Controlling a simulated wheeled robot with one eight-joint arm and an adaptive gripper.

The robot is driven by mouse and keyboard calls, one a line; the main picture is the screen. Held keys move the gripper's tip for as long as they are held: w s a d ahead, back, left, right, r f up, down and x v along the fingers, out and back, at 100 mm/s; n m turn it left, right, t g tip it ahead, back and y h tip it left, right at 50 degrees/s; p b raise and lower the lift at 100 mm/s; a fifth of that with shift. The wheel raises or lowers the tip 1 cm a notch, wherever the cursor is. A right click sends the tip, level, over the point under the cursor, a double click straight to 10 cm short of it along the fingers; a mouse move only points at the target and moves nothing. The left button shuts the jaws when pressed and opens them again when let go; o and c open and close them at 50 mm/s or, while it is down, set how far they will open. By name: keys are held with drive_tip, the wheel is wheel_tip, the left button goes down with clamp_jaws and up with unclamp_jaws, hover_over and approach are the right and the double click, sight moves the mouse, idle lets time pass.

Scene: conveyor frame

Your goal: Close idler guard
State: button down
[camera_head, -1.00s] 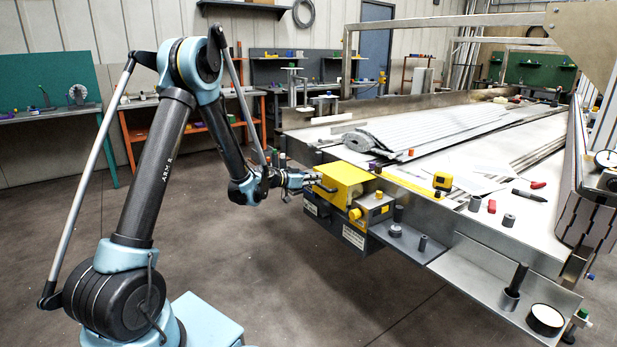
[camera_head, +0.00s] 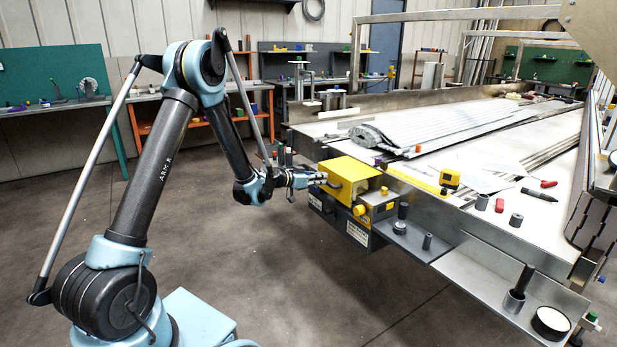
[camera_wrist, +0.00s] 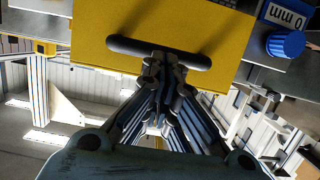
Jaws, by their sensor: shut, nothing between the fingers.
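The idler guard (camera_head: 352,169) is a yellow box-like cover on a grey unit at the conveyor's near left corner. It also fills the top of the wrist view (camera_wrist: 170,22). A black bar handle (camera_wrist: 125,44) is on its face. My gripper (camera_head: 320,177) is at the guard's left side. In the wrist view my gripper (camera_wrist: 163,60) is shut, with its fingertips right at the middle of the handle. Nothing shows between the fingers. I cannot tell whether the tips touch the handle, or whether the guard is fully closed.
A grey box with yellow knobs (camera_head: 375,205) sits right of the guard. A blue knob (camera_wrist: 286,44) is close by in the wrist view. Loose tools and a yellow tape measure (camera_head: 450,179) lie on the conveyor frame (camera_head: 480,205). The floor in front is clear.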

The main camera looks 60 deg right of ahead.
drive_tip(key=r+v, duration=0.2)
drive_tip(key=v, duration=1.1)
drive_tip(key=shift+d+r, duration=0.3)
drive_tip(key=shift+s, duration=0.1)
